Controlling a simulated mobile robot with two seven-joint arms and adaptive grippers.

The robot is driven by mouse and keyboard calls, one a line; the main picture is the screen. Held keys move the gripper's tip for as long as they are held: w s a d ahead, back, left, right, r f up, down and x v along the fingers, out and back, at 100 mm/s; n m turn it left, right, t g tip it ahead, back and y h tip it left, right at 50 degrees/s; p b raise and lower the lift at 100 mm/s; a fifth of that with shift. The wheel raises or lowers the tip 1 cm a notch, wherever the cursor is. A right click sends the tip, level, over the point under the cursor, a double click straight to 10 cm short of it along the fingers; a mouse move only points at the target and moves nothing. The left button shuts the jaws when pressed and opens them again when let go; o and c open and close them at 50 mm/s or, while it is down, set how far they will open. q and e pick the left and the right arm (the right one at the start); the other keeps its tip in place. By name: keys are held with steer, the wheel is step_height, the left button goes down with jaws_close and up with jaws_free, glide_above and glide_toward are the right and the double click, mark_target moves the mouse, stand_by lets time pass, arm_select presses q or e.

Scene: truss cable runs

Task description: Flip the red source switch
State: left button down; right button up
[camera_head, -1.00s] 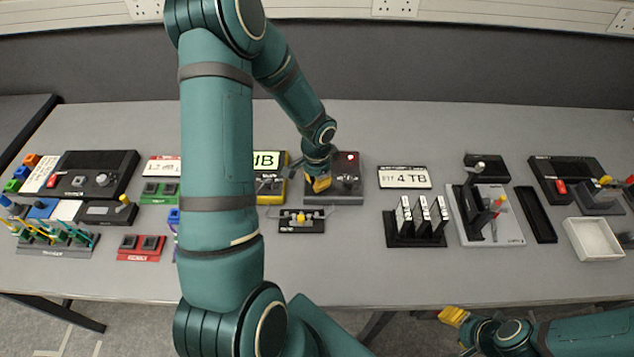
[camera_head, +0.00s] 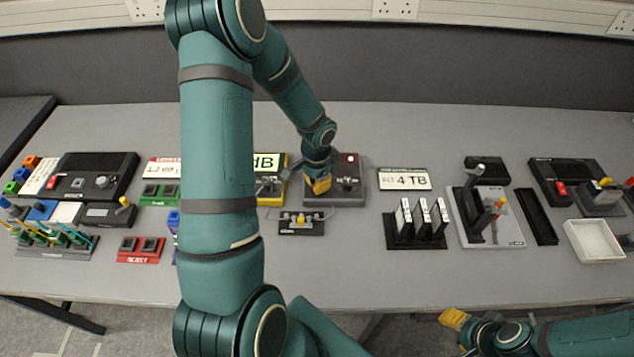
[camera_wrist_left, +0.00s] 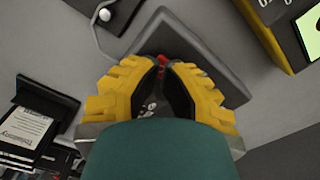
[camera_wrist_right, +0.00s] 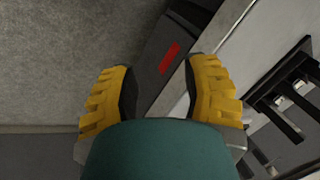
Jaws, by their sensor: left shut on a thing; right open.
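In the left wrist view the grey box (camera_wrist_left: 228,82) lies beyond my fingers. The red switch (camera_wrist_left: 163,60) shows as a small red piece between my left fingertips, mostly covered by them. My left gripper (camera_head: 318,186) is at the left side of the box, and in its wrist view (camera_wrist_left: 163,66) its yellow fingers are closed on the red switch. My right gripper (camera_head: 453,318) is open and empty, low in front of the table; it also shows in its wrist view (camera_wrist_right: 156,75).
A yellow meter (camera_head: 271,199) stands just left of the box. A small black cable unit (camera_head: 301,228) lies in front of it. A card rack (camera_head: 412,243) and a lever plate (camera_head: 513,240) stand to the right. My left arm hides part of the table.

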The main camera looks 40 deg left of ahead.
arm_select(q)
steer(key=shift+r+p, duration=2.05)
steer(key=shift+r, duration=1.05)
steer(key=shift+f, duration=0.1)
